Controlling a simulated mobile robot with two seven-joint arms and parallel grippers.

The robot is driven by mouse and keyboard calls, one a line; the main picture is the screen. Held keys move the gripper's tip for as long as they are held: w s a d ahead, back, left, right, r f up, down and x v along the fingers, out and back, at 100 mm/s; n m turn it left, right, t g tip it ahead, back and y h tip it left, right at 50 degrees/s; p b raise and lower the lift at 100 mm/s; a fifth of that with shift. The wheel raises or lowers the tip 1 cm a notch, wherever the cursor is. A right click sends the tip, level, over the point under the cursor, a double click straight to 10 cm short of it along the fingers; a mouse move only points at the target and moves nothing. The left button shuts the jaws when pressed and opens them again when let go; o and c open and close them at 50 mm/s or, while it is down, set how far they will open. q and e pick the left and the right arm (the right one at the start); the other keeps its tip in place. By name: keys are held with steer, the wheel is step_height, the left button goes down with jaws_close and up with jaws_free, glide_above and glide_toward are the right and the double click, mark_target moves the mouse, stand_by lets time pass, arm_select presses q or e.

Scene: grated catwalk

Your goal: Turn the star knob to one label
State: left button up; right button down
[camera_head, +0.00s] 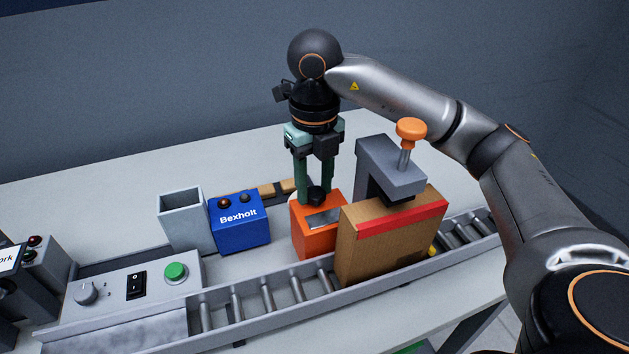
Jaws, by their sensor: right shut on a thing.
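A black knob (316,194), which looks like the star knob, sits on top of an orange box (313,239) with a small dark panel on its sloped face. My right gripper (315,200) points straight down over the box, its green fingers on either side of the knob and shut on it. The fingers partly hide the knob, so its lobes and pointing direction cannot be made out. No labels around it are readable. My left gripper is not in view.
A cardboard box (385,241) with a red stripe stands close in front of the orange box, under a grey press with an orange handle (411,130). A blue Bexholt box (241,227) and a grey bin (184,219) stand left. A roller conveyor (267,294) runs along the front.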

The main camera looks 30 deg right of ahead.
mark_target(315, 193)
steer(key=shift+m, duration=1)
steer(key=shift+c, duration=2.1)
jaws_free()
steer(key=shift+r, duration=0.1)
step_height(315, 193, up, 12)
steer(key=p, duration=0.4)
steer(key=shift+r, duration=0.15)
